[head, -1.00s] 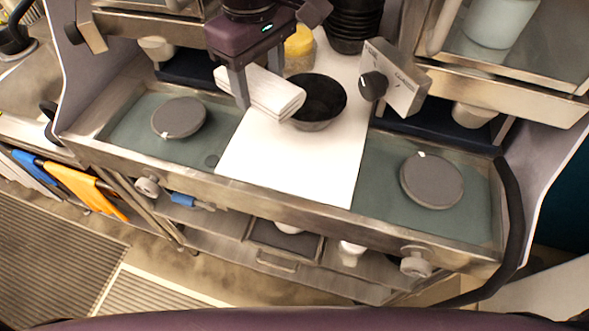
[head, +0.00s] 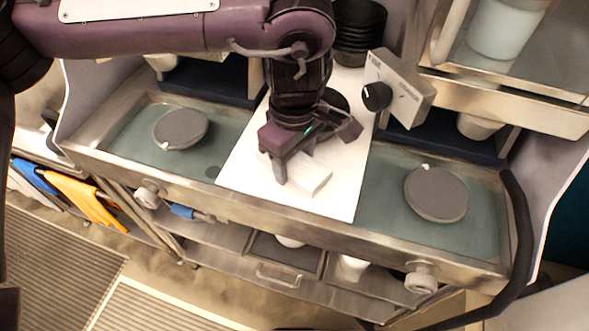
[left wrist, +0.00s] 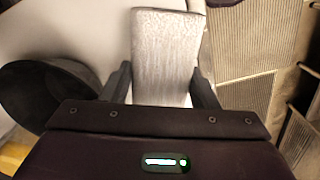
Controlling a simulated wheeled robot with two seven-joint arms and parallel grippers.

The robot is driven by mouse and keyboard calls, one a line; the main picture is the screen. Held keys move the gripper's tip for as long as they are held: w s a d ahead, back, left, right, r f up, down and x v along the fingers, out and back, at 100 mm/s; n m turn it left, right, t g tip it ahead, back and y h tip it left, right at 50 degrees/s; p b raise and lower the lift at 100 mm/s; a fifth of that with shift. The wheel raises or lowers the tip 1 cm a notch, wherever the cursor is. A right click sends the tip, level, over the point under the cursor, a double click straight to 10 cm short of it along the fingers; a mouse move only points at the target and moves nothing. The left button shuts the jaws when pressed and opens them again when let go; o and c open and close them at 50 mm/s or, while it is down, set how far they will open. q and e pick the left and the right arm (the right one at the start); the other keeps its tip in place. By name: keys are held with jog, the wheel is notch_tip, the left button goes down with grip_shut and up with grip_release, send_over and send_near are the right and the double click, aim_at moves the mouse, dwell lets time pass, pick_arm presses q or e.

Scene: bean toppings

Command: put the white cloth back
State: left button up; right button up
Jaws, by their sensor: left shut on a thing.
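The white cloth (head: 310,178) is a folded strip, low over the front part of the white board (head: 250,165). I cannot tell whether it touches the board. My left gripper (head: 285,170) is shut on the cloth and hides part of it. In the left wrist view the cloth (left wrist: 165,50) stands out between the two fingers of the left gripper (left wrist: 160,88). My right gripper is not in view.
A black bowl (left wrist: 42,100) is beside the gripper, mostly hidden in the head view. Round grey discs lie in the left (head: 180,128) and right (head: 436,195) recesses. A knobbed box (head: 400,90) stands at the board's right edge. Black stacked bowls (head: 360,25) stand behind.

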aim_at(294, 173)
pick_arm(q)
notch_tip(294, 173, down, 3)
jog(key=shift+s+f, duration=0.1)
jog(key=shift+f, duration=0.35)
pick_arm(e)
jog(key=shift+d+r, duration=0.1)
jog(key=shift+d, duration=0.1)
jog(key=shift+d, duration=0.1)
pick_arm(q)
jog(key=shift+f, duration=0.15)
jog(key=o, duration=1.2)
jog(key=shift+c, duration=0.2)
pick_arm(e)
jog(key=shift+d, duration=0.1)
